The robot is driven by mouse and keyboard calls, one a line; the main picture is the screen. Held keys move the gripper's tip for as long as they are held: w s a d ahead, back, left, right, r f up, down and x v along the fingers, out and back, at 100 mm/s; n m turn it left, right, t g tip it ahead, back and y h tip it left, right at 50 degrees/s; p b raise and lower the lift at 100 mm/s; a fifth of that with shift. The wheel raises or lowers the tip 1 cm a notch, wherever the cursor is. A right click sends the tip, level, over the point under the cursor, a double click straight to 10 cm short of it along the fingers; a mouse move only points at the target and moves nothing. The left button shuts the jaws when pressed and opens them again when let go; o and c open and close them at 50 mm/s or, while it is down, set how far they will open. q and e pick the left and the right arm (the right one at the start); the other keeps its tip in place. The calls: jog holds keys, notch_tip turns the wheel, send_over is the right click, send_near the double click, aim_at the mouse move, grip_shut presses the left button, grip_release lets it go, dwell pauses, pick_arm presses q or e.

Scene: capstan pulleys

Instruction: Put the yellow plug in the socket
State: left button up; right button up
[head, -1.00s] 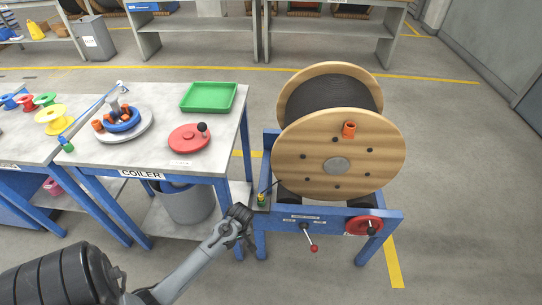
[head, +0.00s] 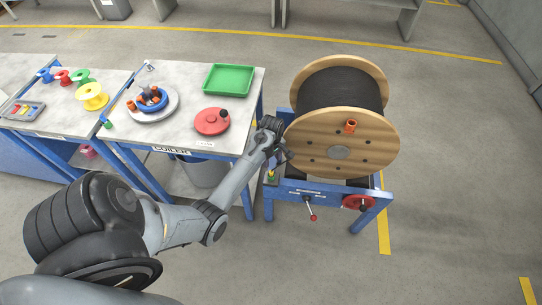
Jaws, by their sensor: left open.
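A small yellow piece (head: 271,172), which looks like the yellow plug, stands at the left front corner of the blue reel stand. A small green base (head: 271,181) is under it; I cannot tell whether this is the socket. My left gripper (head: 281,157) is open just above and beside the yellow piece, close to the reel's left edge. The dark wrist hides part of the stand there, and I cannot tell whether the fingers touch the plug. My right gripper is not in view.
The wooden cable reel (head: 325,150) with an orange piece (head: 351,127) is right of my gripper. The stand has a red-tipped lever (head: 313,217) and red handwheel (head: 358,202). The coiler table (head: 190,130) at left holds a green tray (head: 228,80) and red disc (head: 212,121).

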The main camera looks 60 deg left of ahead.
aim_at(271, 171)
pick_arm(q)
notch_tip(271, 171, down, 9)
jog(key=b, duration=0.2)
jog(key=shift+f+b, duration=0.1)
jog(key=shift+b, duration=0.3)
jog(key=shift+c, duration=0.2)
grip_shut()
notch_tip(271, 171, up, 6)
jog(key=p, duration=0.6)
jog(key=shift+f, duration=0.2)
